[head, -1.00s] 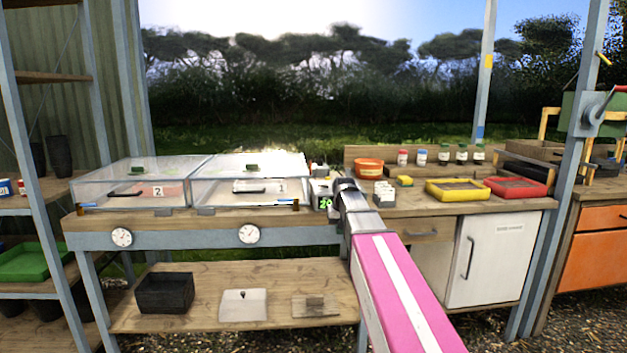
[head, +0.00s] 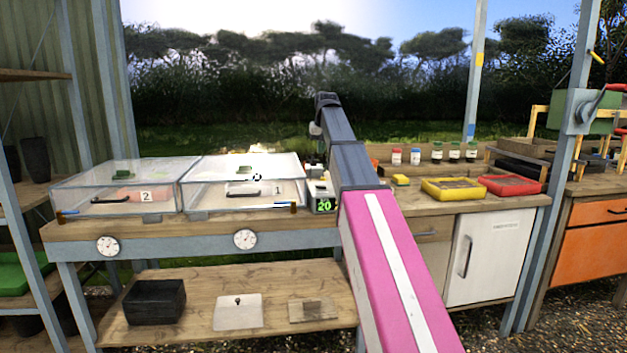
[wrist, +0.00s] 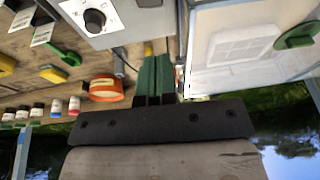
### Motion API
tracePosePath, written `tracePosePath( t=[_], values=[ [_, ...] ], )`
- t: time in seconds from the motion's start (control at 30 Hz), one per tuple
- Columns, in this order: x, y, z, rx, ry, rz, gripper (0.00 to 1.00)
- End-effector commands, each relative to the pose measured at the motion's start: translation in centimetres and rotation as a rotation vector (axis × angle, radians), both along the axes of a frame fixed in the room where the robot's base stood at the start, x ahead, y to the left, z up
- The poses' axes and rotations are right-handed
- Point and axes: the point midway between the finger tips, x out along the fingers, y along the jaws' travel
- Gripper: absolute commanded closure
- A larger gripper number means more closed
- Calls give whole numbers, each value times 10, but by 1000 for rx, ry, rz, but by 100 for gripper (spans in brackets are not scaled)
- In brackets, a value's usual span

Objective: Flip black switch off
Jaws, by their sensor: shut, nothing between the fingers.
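A small grey box with a green "20" display (head: 323,205) stands on the bench, right of the clear case marked 1. In the wrist view, the grey box (wrist: 118,28) is at the top with a round black knob (wrist: 95,20) on its face. A dark part shows at its top edge, cut off by the frame; I cannot tell whether it is the black switch. My gripper (wrist: 156,62) has green fingers, shut and empty, just below the box in the picture. In the head view my arm stands above the bench and the fingers cannot be made out.
Clear cases marked 2 (head: 120,190) and 1 (head: 235,190) fill the bench left of the box. An orange pot (wrist: 104,89) is left of my fingers in the wrist view. Yellow (head: 454,189) and red (head: 513,185) trays stand to the right.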

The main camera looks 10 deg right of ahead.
Motion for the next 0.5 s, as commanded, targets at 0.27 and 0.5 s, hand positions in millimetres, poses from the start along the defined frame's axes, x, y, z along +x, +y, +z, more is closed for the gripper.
tracePosePath(
  t=[0.27, 0.5],
  values=[
    [0, 0, 4, 1, -1, 0, 100],
    [2, 0, -2, 1, 0, 0, 100]
  ],
)
